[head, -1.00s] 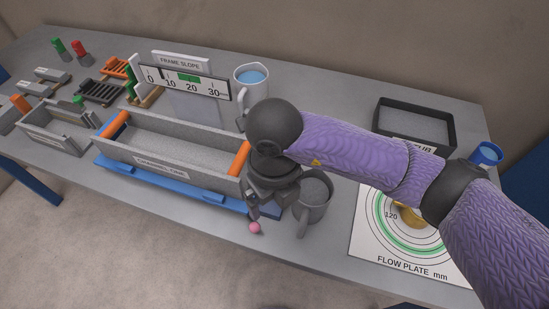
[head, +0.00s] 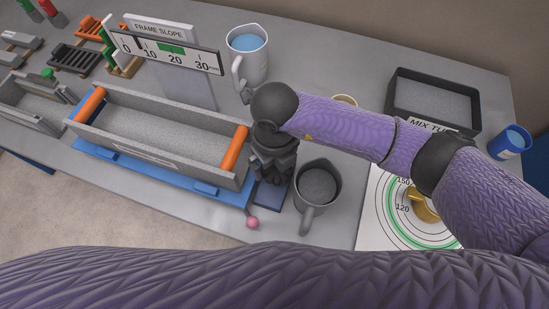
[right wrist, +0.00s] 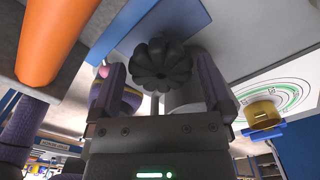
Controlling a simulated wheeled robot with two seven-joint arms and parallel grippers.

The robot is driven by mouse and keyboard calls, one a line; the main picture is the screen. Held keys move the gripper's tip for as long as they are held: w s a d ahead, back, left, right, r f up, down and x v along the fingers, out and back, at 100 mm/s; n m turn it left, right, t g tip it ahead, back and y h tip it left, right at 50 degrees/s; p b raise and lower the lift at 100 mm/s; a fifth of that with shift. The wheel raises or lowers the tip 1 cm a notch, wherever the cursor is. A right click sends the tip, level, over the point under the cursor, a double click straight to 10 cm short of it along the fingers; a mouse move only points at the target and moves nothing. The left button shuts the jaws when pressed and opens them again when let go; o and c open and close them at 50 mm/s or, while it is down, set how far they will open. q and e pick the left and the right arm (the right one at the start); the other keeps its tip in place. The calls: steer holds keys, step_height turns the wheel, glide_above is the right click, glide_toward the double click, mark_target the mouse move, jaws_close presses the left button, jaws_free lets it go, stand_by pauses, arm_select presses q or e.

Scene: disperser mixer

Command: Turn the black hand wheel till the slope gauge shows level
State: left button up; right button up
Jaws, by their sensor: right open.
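The black hand wheel (right wrist: 160,66) shows in the right wrist view as a fluted knob, between and just beyond my right gripper's fingertips (right wrist: 162,82). The fingers stand apart on either side of it; contact cannot be made out. In the head view my right gripper (head: 272,168) points down at the right end of the channel frame and hides the wheel. The slope gauge (head: 208,59) stands behind the channel; its black pointer lies between 0 and 10, left of the green band (head: 172,48). My left arm (head: 250,278) crosses the bottom; its gripper is out of view.
A grey jug (head: 318,186) stands close to the right of my right gripper. A pink ball (head: 252,222) is at the table's front edge. A water jug (head: 246,55) stands behind. The mix tub (head: 432,100), blue cup (head: 510,141) and flow plate (head: 375,225) are at right.

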steer(key=shift+f, duration=0.4)
steer(key=shift+c, duration=0.4)
steer(key=c, duration=0.9)
steer(key=shift+n+b, duration=0.35)
steer(key=shift+n, duration=0.35)
steer(key=n+b, duration=0.1)
steer(key=n, duration=0.1)
steer(key=n+b, duration=0.1)
steer(key=n, duration=0.1)
steer(key=shift+s+a+f, duration=0.1)
steer(key=shift+s+a, duration=0.05)
steer(key=n+b, duration=0.2)
steer(key=n, duration=0.2)
steer(key=shift+s+b, duration=0.15)
steer(key=shift+b, duration=0.25)
steer(key=n+b, duration=0.3)
steer(key=shift+s+n, duration=0.15)
steer(key=shift+n, duration=0.25)
arm_select(q)
step_height(320, 180, down, 9)
steer(key=s, duration=0.1)
steer(key=shift+s+a, duration=0.15)
arm_select(e)
steer(key=shift+n, duration=0.4)
arm_select(q)
steer(key=shift+b, duration=0.3)
